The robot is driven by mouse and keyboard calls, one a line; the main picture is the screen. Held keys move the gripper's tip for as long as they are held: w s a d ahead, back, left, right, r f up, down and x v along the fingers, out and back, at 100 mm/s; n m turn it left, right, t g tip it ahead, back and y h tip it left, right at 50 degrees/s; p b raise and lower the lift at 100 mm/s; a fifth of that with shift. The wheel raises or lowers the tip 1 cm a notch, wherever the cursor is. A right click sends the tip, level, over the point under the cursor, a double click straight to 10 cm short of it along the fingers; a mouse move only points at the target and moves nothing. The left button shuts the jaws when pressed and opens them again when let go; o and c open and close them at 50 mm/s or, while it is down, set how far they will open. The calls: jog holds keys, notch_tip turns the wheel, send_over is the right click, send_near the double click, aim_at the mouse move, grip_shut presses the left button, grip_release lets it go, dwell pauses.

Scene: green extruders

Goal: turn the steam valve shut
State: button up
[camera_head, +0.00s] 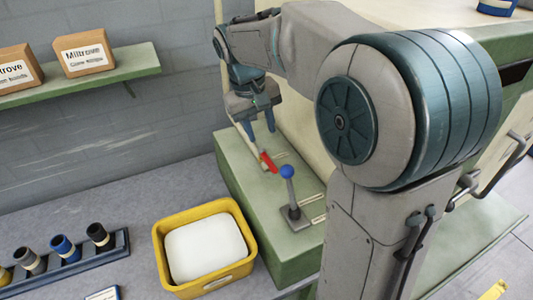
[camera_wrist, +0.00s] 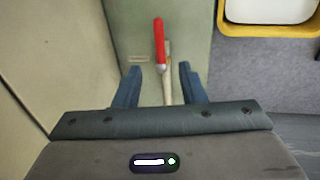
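The valve lever has a red grip (camera_head: 267,162) and a pale shaft. It lies over the green machine ledge (camera_head: 238,180), close to the cream wall. In the wrist view the red grip (camera_wrist: 159,42) points up the picture, and its shaft (camera_wrist: 167,88) runs down between the fingers as seen from the wrist. My gripper (camera_head: 261,134) is open and points down just above and behind the red grip. In the wrist view my gripper (camera_wrist: 159,69) has its fingers well apart, one on each side of the shaft line. I cannot tell whether they touch it.
A blue-knobbed lever (camera_head: 288,172) stands upright on the same ledge, right of the red grip. A yellow bin (camera_head: 164,252) with white contents stands left of the ledge. A rack (camera_head: 80,270) holds several dark-capped items. A wall shelf (camera_head: 138,63) carries Milltrove boxes.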

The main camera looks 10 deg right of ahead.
aim_at(269, 161)
jog(key=f, duration=0.3)
jog(key=d+f, duration=0.1)
jog(key=f, duration=0.2)
jog(key=d+f, duration=0.1)
jog(key=f, duration=0.3)
jog(key=shift+w+f+p, duration=0.1)
jog(key=shift+w+p, duration=0.15)
jog(key=shift+p, duration=0.15)
grip_shut()
